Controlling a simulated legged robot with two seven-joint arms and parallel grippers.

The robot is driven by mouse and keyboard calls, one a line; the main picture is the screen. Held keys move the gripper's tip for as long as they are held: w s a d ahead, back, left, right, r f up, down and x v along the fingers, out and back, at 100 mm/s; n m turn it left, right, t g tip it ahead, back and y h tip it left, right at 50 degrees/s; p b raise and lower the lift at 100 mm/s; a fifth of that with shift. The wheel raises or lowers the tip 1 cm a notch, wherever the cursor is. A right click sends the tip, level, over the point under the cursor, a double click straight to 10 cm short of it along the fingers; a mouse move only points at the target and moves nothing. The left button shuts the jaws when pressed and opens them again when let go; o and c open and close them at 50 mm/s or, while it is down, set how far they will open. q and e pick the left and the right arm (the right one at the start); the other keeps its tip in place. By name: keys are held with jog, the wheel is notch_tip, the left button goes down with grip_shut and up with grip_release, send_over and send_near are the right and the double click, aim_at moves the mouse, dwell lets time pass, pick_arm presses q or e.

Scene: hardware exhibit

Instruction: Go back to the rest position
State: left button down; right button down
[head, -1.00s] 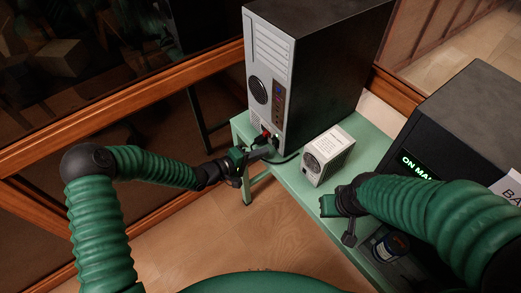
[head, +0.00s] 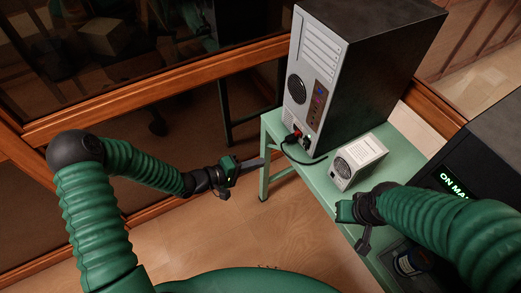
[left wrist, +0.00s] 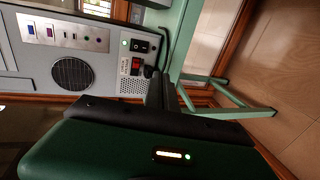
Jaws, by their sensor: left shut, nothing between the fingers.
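My left gripper (head: 256,162) is shut and empty. It hangs over open floor, left of the green table's near corner and apart from the computer tower. In the left wrist view its fingers (left wrist: 160,92) point toward the tower's rear panel, seen sideways. My right gripper (head: 362,226) is above the table's front edge, close to the small white box; its fingers are partly hidden and their opening is unclear. The computer tower (head: 318,75) stands upright on the table, with a black cable (head: 300,158) plugged in low on its panel. The panel (left wrist: 73,40) has a lit green light beside a switch.
The green table (head: 318,183) also bears a small white box with a fan grille (head: 358,160) and a dark unit with a lit sign (head: 455,183). A wood-framed glass case (head: 170,82) runs behind my left arm. Floor lies clear between.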

pick_arm(q)
jog(key=s+a+m+g+y, duration=0.3)
jog(key=s+a+m+y, duration=0.2)
jog(key=a+y, duration=0.5)
jog(key=s+r+m+g+y, duration=0.1)
jog(key=s+r, duration=0.2)
jog(key=s, duration=0.3)
jog(key=s+a+r+m+g, duration=0.1)
jog(key=s+r+g, duration=0.1)
jog(key=s, duration=0.5)
jog(key=shift+a+r+y, duration=0.2)
jog(key=shift+r+y, duration=0.2)
jog(key=shift+r, duration=0.45)
pick_arm(e)
jog(key=shift+d+f, duration=0.15)
jog(key=shift+d, duration=0.75)
pick_arm(q)
jog(key=shift+s+a, duration=0.15)
jog(key=shift+s, duration=0.05)
pick_arm(e)
jog(key=shift+s+a, duration=0.15)
pick_arm(q)
jog(key=shift+w, duration=0.1)
